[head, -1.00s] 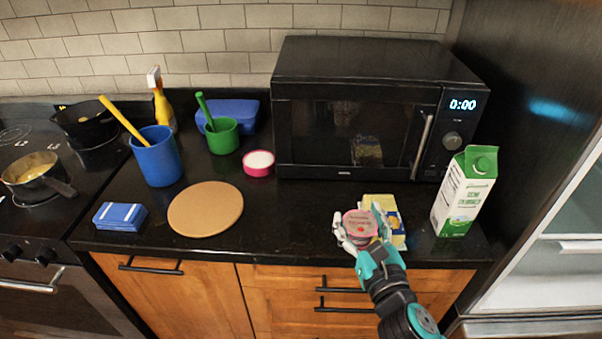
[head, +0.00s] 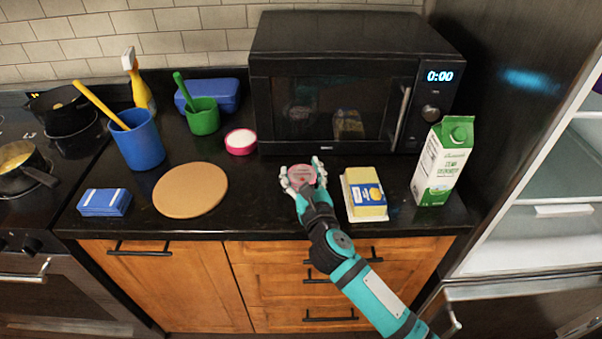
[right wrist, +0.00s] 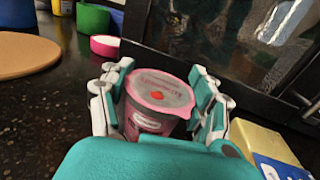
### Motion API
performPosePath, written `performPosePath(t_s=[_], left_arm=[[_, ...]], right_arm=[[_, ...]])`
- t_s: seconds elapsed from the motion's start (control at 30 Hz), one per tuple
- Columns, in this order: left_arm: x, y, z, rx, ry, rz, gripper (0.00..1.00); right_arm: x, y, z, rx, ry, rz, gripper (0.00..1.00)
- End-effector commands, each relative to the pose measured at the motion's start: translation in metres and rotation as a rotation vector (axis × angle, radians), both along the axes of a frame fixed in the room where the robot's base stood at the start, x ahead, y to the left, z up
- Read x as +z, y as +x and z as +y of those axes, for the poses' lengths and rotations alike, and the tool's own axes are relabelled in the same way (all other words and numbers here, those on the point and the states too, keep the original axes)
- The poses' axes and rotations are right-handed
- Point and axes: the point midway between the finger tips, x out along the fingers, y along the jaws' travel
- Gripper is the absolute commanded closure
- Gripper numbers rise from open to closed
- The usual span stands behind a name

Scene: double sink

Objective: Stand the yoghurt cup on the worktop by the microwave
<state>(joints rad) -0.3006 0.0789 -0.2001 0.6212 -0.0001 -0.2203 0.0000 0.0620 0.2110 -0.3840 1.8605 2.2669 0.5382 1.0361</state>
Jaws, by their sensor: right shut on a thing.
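The yoghurt cup (head: 301,175), pink with a pale lid, is between the fingers of my right gripper (head: 303,172), which is shut on it. The right wrist view shows the cup (right wrist: 160,95) upright, with a finger on each side. It is over the worktop (head: 250,205) in front of the microwave (head: 340,85); I cannot tell whether its base touches the surface. The microwave's dark door also fills the top right of the right wrist view (right wrist: 230,50). My left gripper is not in view.
A butter pack (head: 366,193) lies on a white dish just right of the gripper, with a milk carton (head: 442,165) beyond. A round board (head: 190,188) and a pink tub (head: 240,141) are to the left. Bare worktop lies between board and gripper.

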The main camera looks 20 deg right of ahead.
Motion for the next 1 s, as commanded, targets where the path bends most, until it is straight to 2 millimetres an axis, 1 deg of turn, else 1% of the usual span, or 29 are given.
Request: performPosePath(t_s=[0.03, 0.1, 0.3, 0.33, 0.53, 0.77, 0.87, 0.97, 1.0], left_arm=[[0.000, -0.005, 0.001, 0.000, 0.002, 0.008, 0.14], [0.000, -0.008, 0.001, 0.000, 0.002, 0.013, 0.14], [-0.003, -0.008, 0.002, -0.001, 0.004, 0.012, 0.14], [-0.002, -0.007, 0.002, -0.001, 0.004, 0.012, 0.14], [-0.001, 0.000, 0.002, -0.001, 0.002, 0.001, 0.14], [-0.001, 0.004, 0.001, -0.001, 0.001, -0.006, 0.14], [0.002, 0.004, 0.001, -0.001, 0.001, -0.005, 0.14], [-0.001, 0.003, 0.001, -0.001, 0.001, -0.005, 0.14], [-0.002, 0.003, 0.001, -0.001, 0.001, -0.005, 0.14]], right_arm=[[0.001, 0.000, 0.000, 0.000, 0.000, -0.002, 0.78], [0.001, 0.000, 0.000, 0.000, 0.000, -0.003, 0.78], [-0.002, 0.000, 0.000, 0.000, 0.001, -0.002, 0.78], [-0.003, 0.000, 0.000, 0.000, 0.000, -0.001, 0.40], [-0.002, 0.000, 0.000, 0.000, 0.000, -0.001, 0.14], [-0.002, 0.000, 0.000, 0.000, 0.000, -0.001, 0.13], [0.003, 0.000, 0.000, 0.000, 0.000, -0.002, 0.13], [-0.001, -0.011, 0.000, 0.001, 0.000, 0.001, 0.13], [-0.001, -0.017, 0.001, 0.001, 0.000, 0.001, 0.13]])
